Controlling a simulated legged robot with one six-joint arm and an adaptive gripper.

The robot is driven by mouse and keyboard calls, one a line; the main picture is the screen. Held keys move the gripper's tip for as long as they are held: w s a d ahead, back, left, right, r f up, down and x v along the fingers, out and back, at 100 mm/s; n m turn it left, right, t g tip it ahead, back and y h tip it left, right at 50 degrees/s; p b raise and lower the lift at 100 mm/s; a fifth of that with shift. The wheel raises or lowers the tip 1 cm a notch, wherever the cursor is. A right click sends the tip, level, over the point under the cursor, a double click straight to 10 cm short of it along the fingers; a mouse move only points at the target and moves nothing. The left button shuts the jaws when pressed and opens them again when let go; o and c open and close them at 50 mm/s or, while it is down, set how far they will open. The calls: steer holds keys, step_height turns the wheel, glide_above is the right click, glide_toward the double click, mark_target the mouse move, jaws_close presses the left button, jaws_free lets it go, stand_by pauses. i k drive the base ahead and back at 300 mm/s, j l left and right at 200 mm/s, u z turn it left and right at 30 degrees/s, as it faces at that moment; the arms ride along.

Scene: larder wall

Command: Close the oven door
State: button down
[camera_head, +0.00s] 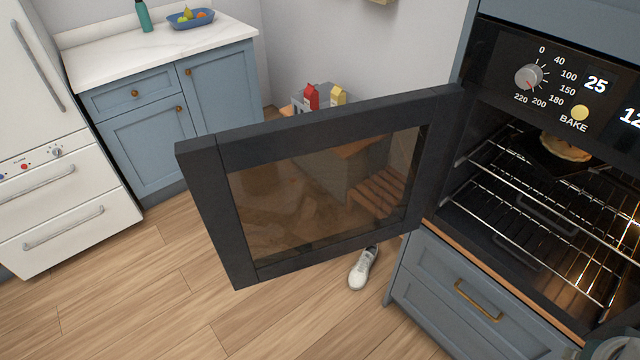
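The oven door (225,220) is dark with a glass window and stands wide open, swung out to the left from its hinge side at the oven's left edge. The oven (540,215) is at the right, with lit wire racks and a pie (566,149) on a dark tray on the upper rack. Its control panel (560,85) has a knob and shows 25 and BAKE. A grey rounded part at the bottom right corner looks like part of my arm. My gripper's fingers do not show.
A white shoe (363,268) lies on the wooden floor (150,300) below the door. A blue drawer (470,295) is under the oven. Blue cabinets (150,150) and a white fridge (50,170) stand at the left. Cartons (312,97) are behind the door. The front floor is clear.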

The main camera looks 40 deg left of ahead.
mark_target(276, 198)
steer(key=j+z, duration=0.15)
steer(key=j, duration=0.35)
steer(key=k+j+z, duration=0.1)
steer(key=j, duration=0.35)
steer(key=k+j+z, duration=0.15)
steer(key=j, duration=0.35)
steer(key=k+j+z, duration=0.15)
steer(key=j, duration=0.3)
steer(key=k+j+z, duration=0.1)
steer(key=j, duration=0.35)
steer(key=k+j+z, duration=0.15)
steer(key=j, duration=0.3)
steer(key=k+j+z, duration=0.15)
steer(key=j, duration=0.25)
steer(key=k+j+z, duration=0.1)
steer(key=k+j, duration=0.25)
steer(key=j+z, duration=0.45)
steer(key=j, duration=0.3)
steer(key=j+u, duration=0.3)
steer(key=k+l, duration=0.05)
steer(key=l, duration=0.05)
